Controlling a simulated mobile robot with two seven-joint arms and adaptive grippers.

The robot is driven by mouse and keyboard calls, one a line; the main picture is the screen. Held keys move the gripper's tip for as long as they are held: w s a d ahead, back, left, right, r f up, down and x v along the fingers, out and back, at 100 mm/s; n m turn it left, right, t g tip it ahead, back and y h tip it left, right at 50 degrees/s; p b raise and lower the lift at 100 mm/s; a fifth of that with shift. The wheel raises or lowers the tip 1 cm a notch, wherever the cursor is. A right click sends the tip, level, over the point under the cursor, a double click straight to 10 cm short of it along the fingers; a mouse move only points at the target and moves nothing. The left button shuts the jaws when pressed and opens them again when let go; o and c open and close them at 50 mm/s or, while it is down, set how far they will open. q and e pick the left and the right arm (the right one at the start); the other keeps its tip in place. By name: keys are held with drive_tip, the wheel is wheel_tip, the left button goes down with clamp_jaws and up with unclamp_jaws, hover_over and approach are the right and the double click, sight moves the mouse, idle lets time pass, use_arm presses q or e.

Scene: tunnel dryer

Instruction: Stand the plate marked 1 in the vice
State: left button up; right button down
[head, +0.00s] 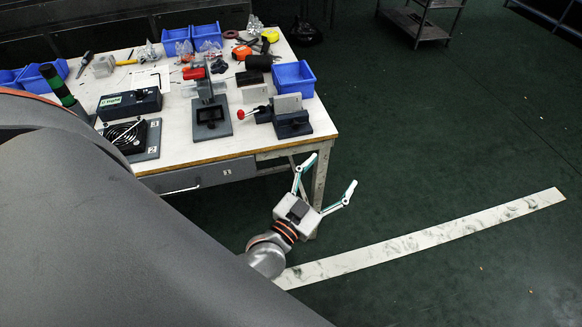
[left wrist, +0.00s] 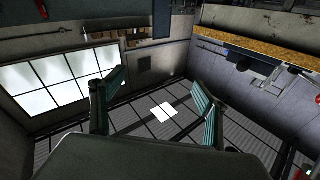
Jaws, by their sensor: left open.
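The vice (head: 291,124) is a dark grey block with a red-knobbed handle at the right front of the workbench. A light grey plate (head: 288,103) stands upright at its jaws; I can read no mark on it. A pale flat plate (head: 255,94) lies just behind the vice's handle, its mark too small to read. My left gripper (head: 334,170) is open and empty, off the bench's front right corner, apart from the vice and both plates. Its two open fingers (left wrist: 160,82) also show in the left wrist view, with nothing between them. My right gripper is not in view.
A pale strip (head: 420,240) lies on the green floor.

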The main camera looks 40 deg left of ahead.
use_arm(q)
drive_tip(key=s+f+m+g+h, duration=0.1)
drive_tip(key=s+f+g, duration=0.7)
drive_tip(key=s+f, duration=0.9)
drive_tip(key=shift+f+m+g, duration=0.4)
drive_tip(key=shift+f, duration=0.55)
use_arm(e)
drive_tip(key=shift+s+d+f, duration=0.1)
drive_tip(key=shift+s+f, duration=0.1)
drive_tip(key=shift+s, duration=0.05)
use_arm(q)
drive_tip(key=shift+a, duration=0.1)
drive_tip(key=shift+s+d+r+h+p, duration=0.15)
drive_tip(key=shift+r+p, duration=0.2)
drive_tip(key=shift+p, duration=0.2)
drive_tip(key=shift+d+r+h+p, duration=0.15)
drive_tip(key=shift+r+p, duration=0.15)
drive_tip(key=shift+p, duration=0.2)
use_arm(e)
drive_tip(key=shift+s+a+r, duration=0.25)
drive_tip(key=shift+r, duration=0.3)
use_arm(q)
drive_tip(key=shift+a, duration=0.1)
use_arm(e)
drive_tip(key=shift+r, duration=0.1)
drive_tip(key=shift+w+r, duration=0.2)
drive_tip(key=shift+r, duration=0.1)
